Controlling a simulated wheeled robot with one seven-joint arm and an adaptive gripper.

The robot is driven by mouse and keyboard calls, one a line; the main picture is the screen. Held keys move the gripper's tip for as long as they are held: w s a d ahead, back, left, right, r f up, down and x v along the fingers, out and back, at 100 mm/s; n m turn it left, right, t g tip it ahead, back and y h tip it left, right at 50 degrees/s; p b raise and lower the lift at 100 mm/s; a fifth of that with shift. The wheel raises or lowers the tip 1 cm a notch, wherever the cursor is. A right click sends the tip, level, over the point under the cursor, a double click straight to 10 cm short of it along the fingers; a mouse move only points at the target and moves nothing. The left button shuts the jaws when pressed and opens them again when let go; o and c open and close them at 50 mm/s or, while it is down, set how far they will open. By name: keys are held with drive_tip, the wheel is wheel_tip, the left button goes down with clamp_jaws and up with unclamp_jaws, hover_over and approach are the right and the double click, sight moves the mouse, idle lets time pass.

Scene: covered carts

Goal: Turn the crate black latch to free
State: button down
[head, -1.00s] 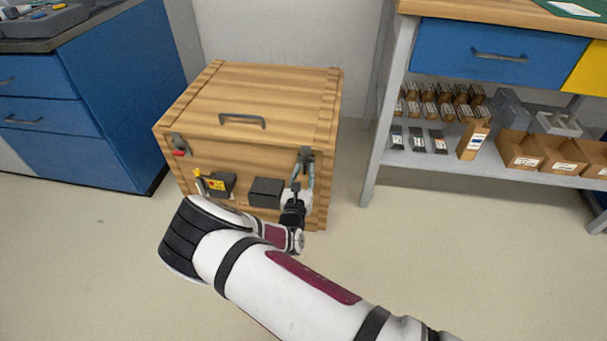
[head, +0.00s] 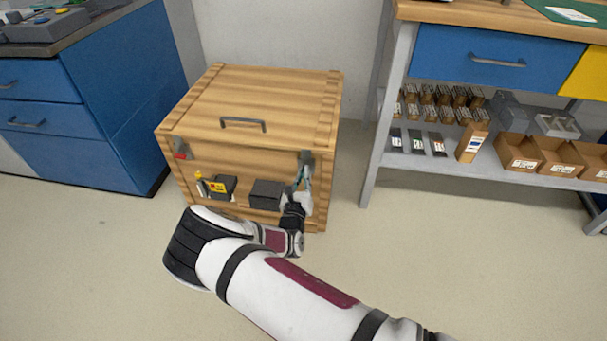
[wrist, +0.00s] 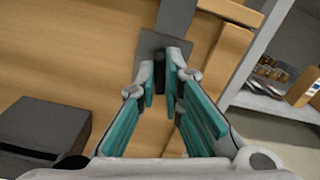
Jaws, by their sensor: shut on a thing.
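The wooden crate (head: 262,90) stands on the floor, with a grey handle (head: 242,124) on its lid. The dark latch (head: 306,156) is at the upper right of its front. In the wrist view, the latch (wrist: 177,18) shows as a grey strip and plate with a dark part between my fingertips. My gripper (head: 303,170) reaches up to this latch from below. In the wrist view, my gripper (wrist: 166,72) has its teal-padded fingers closed on the latch's dark part, which they partly hide.
A black box (head: 266,194) and a dark item with a yellow label (head: 219,187) are at the crate's front, left of my gripper. A blue cabinet (head: 85,115) stands left. A workbench with a loaded shelf (head: 470,170) stands right. Floor in front is clear.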

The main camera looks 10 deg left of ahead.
drive_tip(key=n, duration=0.4)
drive_tip(key=n+p, duration=0.1)
drive_tip(key=n, duration=0.8)
drive_tip(key=shift+a+f+n+p, duration=0.1)
drive_tip(key=shift+f+n+p, duration=0.2)
drive_tip(key=shift+n, duration=0.1)
drive_tip(key=c, duration=1.7)
unclamp_jaws()
drive_tip(key=shift+r, duration=0.1)
drive_tip(key=shift+s, duration=0.1)
drive_tip(key=s, duration=1.2)
drive_tip(key=shift+a, duration=0.25)
